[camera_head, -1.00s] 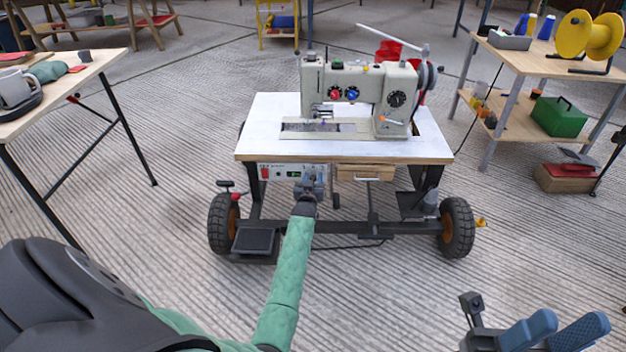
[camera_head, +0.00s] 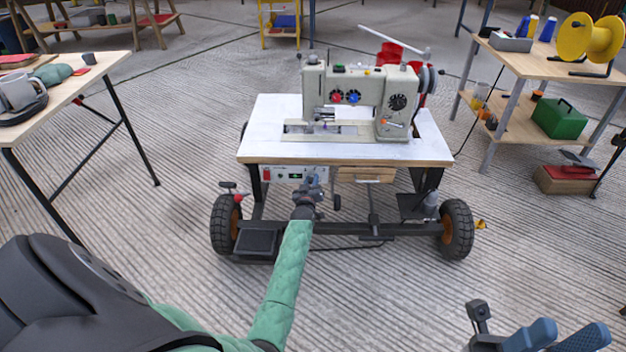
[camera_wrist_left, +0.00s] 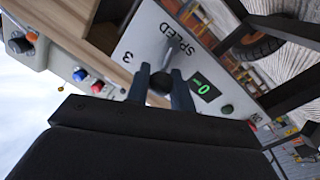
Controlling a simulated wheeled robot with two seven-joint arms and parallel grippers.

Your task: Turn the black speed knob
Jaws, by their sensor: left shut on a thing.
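The sewing machine table's white control panel (camera_head: 284,174) hangs under its front left edge. In the left wrist view the panel bears the word SPEED, a digit 3 and a green-lit display (camera_wrist_left: 201,87). The black speed knob (camera_wrist_left: 159,83) sits between the fingers of my left gripper (camera_wrist_left: 160,76), which is shut on it. In the head view my left gripper (camera_head: 313,182) covers the panel's right end and hides the knob. My right gripper (camera_head: 567,335) is at the bottom right, far from the panel, its blue fingers apart and empty.
The cream sewing machine (camera_head: 360,95) stands on the wheeled table (camera_head: 262,125). A wooden drawer (camera_head: 366,174) is right of the panel. The floor between is clear.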

